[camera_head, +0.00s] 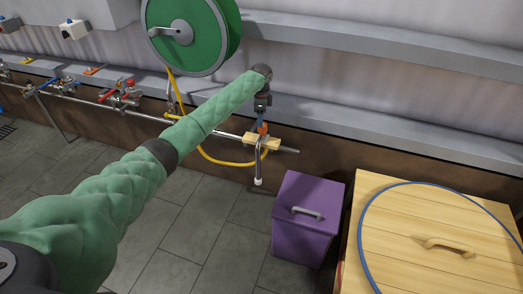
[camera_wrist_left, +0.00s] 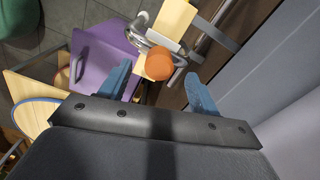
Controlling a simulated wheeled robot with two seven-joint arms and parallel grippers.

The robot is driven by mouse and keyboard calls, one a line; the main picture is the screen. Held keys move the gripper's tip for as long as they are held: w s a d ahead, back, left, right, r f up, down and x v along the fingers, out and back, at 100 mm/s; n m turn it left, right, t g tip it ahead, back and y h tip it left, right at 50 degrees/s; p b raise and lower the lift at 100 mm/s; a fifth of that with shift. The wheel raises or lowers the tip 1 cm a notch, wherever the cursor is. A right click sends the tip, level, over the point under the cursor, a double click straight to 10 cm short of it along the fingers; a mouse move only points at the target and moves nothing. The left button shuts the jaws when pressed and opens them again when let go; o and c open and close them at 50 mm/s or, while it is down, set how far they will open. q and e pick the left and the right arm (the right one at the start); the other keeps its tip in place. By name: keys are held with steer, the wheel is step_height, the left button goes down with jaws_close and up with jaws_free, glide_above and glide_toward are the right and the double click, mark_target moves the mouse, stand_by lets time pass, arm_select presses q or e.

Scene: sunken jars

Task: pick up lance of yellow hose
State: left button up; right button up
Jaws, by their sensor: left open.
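The lance (camera_head: 258,170) of the yellow hose (camera_head: 212,155) hangs in a pale wooden holder (camera_head: 250,139) on the wall rail, its white tip pointing down. Its upper end is orange; in the left wrist view the orange end (camera_wrist_left: 159,67) faces the camera, with bent metal beside it. My left gripper (camera_head: 263,113) is above this orange end, pointing down. In the left wrist view its blue fingers (camera_wrist_left: 157,82) are apart, and the orange end appears between their tips. I cannot tell how deep it sits between them. My right gripper is not in view.
A green hose reel (camera_head: 228,25) hangs above on the wall. A purple bin (camera_head: 302,225) stands below right, beside a wooden chest (camera_head: 410,230) with a blue hoop (camera_head: 362,235) on it. Red-handled valves (camera_head: 125,90) sit on the pipe at left. A grey ledge (camera_head: 400,145) runs behind.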

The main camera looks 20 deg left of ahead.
arm_select(q)
steer(key=shift+d+f+p, duration=0.1)
steer(key=shift+f+p, duration=0.5)
steer(key=shift+f, duration=2.5)
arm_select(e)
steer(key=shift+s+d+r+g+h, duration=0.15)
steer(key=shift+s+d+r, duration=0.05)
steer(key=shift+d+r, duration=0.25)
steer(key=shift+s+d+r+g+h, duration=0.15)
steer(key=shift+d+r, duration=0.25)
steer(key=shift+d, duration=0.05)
arm_select(q)
steer(key=shift+c, duration=0.2)
steer(key=c, duration=1.1)
